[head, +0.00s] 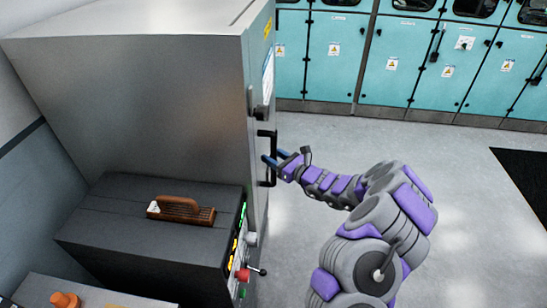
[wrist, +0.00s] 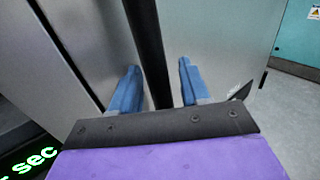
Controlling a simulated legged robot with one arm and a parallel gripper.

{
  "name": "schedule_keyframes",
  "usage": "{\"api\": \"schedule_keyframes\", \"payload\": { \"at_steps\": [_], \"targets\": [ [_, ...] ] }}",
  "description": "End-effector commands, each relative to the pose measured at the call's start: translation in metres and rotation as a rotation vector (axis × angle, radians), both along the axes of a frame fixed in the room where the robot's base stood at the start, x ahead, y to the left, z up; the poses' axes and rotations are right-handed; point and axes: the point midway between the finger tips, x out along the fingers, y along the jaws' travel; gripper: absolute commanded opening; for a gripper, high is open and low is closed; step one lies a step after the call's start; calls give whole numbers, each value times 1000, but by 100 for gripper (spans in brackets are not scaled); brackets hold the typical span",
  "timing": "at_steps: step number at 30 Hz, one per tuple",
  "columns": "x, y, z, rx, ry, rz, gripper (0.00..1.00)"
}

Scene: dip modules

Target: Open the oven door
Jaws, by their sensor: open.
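The oven (head: 140,90) is a large grey metal cabinet at the left of the head view. Its door (head: 257,165) is on the right-hand face, seen at a steep angle, and looks shut. A black vertical handle (head: 274,177) stands out from the door. My gripper (head: 273,157) is at the handle's middle with its blue fingers open. In the wrist view, the handle (wrist: 149,45) runs between the two fingers of my gripper (wrist: 158,82), one on each side, with a gap visible on the right. Contact with the left finger is unclear.
Teal cabinets (head: 400,65) line the back. The grey floor (head: 460,190) at right is clear.

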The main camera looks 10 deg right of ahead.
Motion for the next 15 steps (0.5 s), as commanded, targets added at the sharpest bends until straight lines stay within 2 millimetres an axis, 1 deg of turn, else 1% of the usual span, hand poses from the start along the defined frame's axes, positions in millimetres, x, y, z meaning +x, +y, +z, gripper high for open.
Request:
{"api": "schedule_keyframes", "payload": {
  "at_steps": [1, 2, 15],
  "targets": [
    [0, 0, 0, 0, 0, 0, 46],
    [0, 0, 0, 0, 0, 0, 43],
    [0, 0, 0, 0, 0, -1, 1]
  ]
}}
